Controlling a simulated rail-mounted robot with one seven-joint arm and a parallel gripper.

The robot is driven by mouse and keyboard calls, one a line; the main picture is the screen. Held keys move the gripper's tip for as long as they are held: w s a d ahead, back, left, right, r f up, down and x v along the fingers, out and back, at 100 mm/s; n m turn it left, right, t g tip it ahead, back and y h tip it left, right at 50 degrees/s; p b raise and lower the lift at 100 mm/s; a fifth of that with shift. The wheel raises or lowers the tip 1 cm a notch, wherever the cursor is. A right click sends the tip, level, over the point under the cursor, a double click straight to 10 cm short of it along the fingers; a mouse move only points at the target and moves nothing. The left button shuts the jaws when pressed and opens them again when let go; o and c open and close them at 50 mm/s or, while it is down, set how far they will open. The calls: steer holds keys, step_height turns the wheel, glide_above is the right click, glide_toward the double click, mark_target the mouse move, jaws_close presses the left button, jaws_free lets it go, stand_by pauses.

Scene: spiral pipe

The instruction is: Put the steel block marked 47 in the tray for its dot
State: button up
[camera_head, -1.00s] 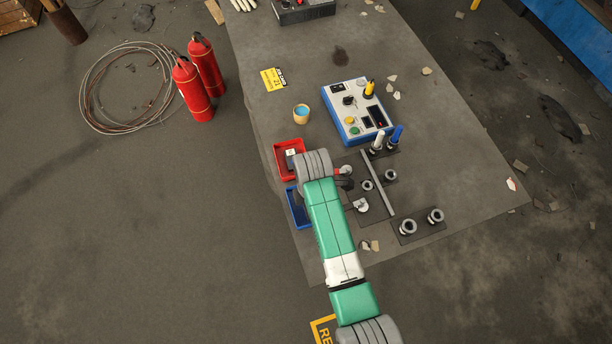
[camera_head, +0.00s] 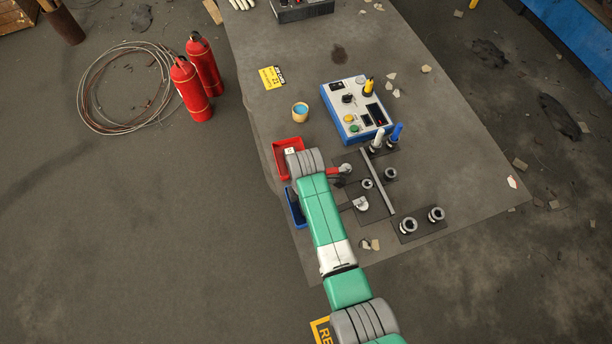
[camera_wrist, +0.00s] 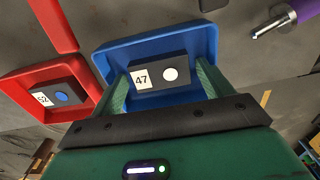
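The steel block marked 47 (camera_wrist: 160,76) is dark, with a white number label and a white dot. In the wrist view it lies between the two fingers of my gripper (camera_wrist: 163,78), which appear closed on its ends. It is over or inside the blue tray (camera_wrist: 210,42); its exact height above the tray floor is not clear. The blue tray also shows in the head view (camera_head: 293,207), partly covered by my arm. The red tray (camera_wrist: 14,88) is beside it and holds another dark block (camera_wrist: 51,98) with a blue dot, apparently marked 52.
In the head view a control box (camera_head: 357,108) and a cup (camera_head: 300,112) stand farther up the table. Fittings and a long bar (camera_head: 378,182) lie right of my arm. A purple-handled part (camera_wrist: 292,14) shows at the wrist view's upper right.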

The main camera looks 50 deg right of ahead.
steer(key=shift+o, duration=0.3)
step_height(320, 180, up, 12)
steer(key=p, duration=0.1)
steer(key=shift+r+p, duration=0.15)
steer(key=shift+p, duration=0.2)
